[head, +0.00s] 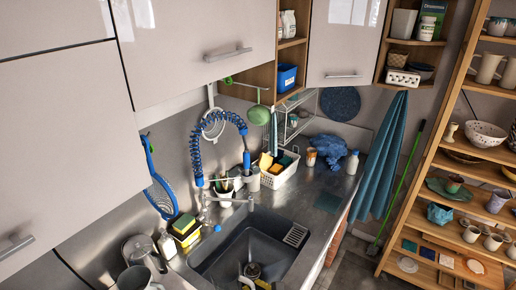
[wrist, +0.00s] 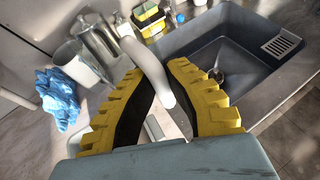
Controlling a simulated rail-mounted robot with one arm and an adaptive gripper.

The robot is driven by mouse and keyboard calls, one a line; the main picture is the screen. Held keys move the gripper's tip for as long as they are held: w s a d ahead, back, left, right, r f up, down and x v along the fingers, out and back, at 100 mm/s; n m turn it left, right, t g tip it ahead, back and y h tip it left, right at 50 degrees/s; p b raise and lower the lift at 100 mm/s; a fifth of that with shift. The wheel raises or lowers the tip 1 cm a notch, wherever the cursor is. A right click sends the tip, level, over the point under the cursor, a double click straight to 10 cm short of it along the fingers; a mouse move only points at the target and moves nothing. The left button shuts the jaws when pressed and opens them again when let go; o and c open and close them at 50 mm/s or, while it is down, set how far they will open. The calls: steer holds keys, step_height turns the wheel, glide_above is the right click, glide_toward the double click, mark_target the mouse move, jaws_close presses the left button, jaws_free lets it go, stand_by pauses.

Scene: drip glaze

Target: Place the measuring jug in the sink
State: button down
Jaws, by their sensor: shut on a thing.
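My gripper (wrist: 158,68) has yellow ribbed fingers with dark inner faces, shut on a pale curved piece. This piece looks like the handle of the measuring jug (wrist: 147,66); most of the jug's body is hidden behind the fingers. The grey sink (wrist: 265,108) lies right of and beyond the gripper in the wrist view, with a round drain in its floor. In the head view the sink (head: 222,248) is at bottom centre. Small yellow patches at its lower edge there may be my fingertips, but I cannot be sure.
Left of the sink stand a metal jug-like vessel (head: 138,278), soap bottle (head: 167,244) and sponges (head: 184,228). A crumpled blue cloth (wrist: 57,95) lies at left in the wrist view. A blue spring tap (head: 197,160) rises behind the sink. A white basket (head: 280,172) stands behind it.

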steer(key=shift+s+d+r+h+p, duration=0.15)
steer(key=shift+s+d+p, duration=0.2)
steer(key=shift+s, duration=0.2)
steer(key=shift+s+d+r+h+p, duration=0.2)
steer(key=shift+s+d, duration=0.2)
steer(key=shift+s, duration=0.15)
steer(key=shift+f, duration=0.15)
steer(key=shift+a+r+m, duration=0.1)
steer(key=shift+r+m, duration=0.1)
steer(key=shift+m, duration=0.1)
